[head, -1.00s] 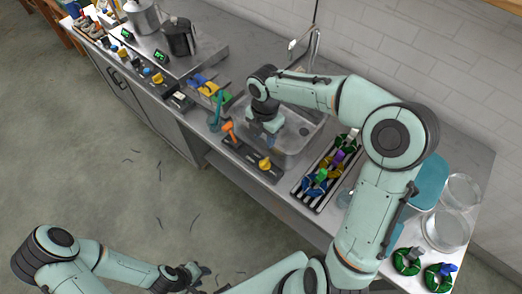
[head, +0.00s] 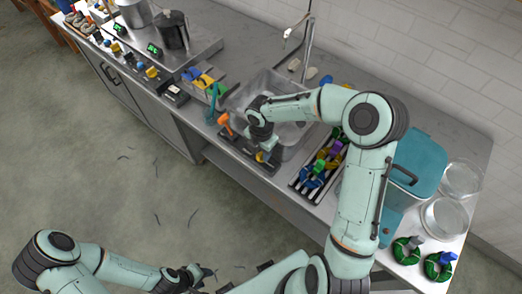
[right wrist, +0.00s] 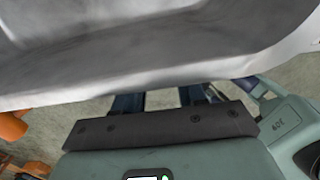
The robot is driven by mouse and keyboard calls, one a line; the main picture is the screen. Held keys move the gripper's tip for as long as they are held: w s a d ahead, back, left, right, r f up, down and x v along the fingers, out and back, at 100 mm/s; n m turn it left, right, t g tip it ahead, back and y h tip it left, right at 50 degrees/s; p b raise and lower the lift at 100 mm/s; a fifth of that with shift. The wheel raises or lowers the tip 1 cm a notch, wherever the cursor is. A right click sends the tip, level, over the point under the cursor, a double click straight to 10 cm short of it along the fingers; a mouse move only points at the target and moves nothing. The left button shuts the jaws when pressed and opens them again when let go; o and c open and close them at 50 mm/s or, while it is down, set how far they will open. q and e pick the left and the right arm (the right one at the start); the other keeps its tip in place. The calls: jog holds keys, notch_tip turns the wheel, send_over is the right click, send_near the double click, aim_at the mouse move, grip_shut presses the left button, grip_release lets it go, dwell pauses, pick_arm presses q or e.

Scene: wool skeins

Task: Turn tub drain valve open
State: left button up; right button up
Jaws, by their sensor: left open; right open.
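The metal tub (head: 290,132) is set in the counter and also fills the top of the right wrist view (right wrist: 150,60). On a dark strip along its front edge stand an orange handle (head: 226,124) and a yellow knob, now mostly hidden by my right gripper. Which one is the drain valve I cannot tell. The orange handle shows at the left edge of the right wrist view (right wrist: 12,126). My right gripper (head: 268,158) is open at the tub's front edge, by the yellow knob; contact cannot be seen. My left gripper (head: 203,275) is open and empty, low over the floor.
A rack of coloured skeins (head: 320,165) stands right of the tub. A teal container (head: 418,160), clear bowls (head: 445,220) and green rings (head: 408,250) lie further right. A faucet (head: 308,45) rises behind the tub. Pots (head: 172,30) stand at the back left. The floor in front is mostly clear.

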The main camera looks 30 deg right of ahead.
grip_shut()
pick_arm(q)
jog(key=shift+s+f, duration=0.1)
pick_arm(e)
jog(key=shift+m, duration=0.3)
jog(key=m+b, duration=0.1)
jog(key=m, duration=0.2)
jog(key=shift+w+m, duration=0.1)
jog(key=shift+m, duration=0.2)
jog(key=m+b, duration=0.1)
jog(key=m, duration=0.3)
jog(key=shift+m, duration=0.3)
jog(key=m+b, duration=0.1)
jog(key=m, duration=0.3)
jog(key=shift+w, duration=0.15)
pick_arm(q)
jog(key=s+f+b, duration=0.1)
jog(key=s+f, duration=0.2)
jog(key=f, duration=0.2)
jog(key=shift+s+f, duration=0.2)
jog(key=shift+s, duration=0.05)
pick_arm(e)
jog(key=shift+d+m, duration=0.1)
jog(key=shift+m, duration=2.4)
